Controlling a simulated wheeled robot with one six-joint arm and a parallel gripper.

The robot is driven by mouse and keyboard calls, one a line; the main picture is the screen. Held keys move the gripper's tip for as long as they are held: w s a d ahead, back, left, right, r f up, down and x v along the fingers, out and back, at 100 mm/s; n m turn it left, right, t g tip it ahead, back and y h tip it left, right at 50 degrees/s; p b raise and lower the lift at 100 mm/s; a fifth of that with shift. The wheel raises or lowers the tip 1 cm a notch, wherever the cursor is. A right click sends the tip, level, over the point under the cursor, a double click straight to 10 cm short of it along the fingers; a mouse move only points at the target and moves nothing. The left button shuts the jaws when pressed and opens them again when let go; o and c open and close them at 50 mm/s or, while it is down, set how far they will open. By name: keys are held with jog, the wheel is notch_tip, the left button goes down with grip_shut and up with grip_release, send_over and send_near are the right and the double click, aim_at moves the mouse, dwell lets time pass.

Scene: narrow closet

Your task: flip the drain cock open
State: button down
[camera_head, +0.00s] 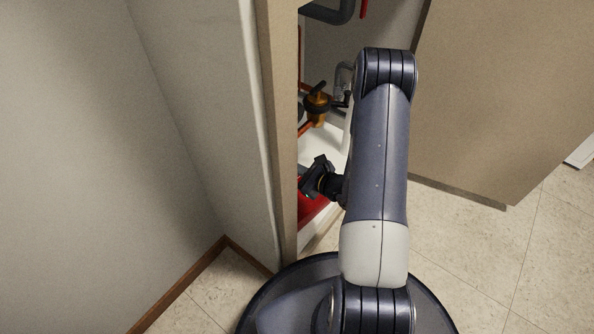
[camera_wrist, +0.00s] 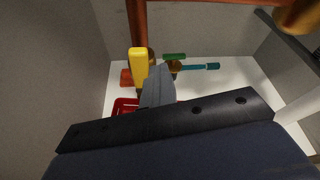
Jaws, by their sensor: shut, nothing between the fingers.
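In the wrist view, a yellow lever handle (camera_wrist: 138,66) stands upright at the centre left, beside a brass fitting partly hidden behind it. A green handle (camera_wrist: 174,56) and a blue handle (camera_wrist: 205,67) lie further back on small brass parts. I cannot tell for certain which of these is the drain cock. My gripper (camera_wrist: 158,82) is shut and empty, its grey tip just right of the yellow handle; whether they touch is unclear. In the head view my gripper (camera_head: 312,172) is inside the closet opening, low down; the handles are hidden there.
A red tray (camera_wrist: 124,106) lies on the white floor of the closet. A copper-coloured pipe (camera_wrist: 140,30) rises above the handles. In the head view, a brass valve (camera_head: 318,104) is above my gripper, the door frame (camera_head: 281,150) close on the left and a beige panel (camera_head: 500,100) right.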

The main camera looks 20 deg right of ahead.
jog(key=shift+s+a+n, duration=0.15)
jog(key=shift+a+n, duration=0.1)
jog(key=shift+n, duration=0.05)
jog(key=shift+s+a, duration=0.15)
dwell(0.4)
jog(key=p+v, duration=0.2)
jog(key=v, duration=0.8)
jog(key=shift+s+d+r+p, duration=0.2)
jog(key=shift+s+d+p, duration=0.1)
jog(key=shift+p, duration=0.1)
jog(key=shift+w, duration=0.2)
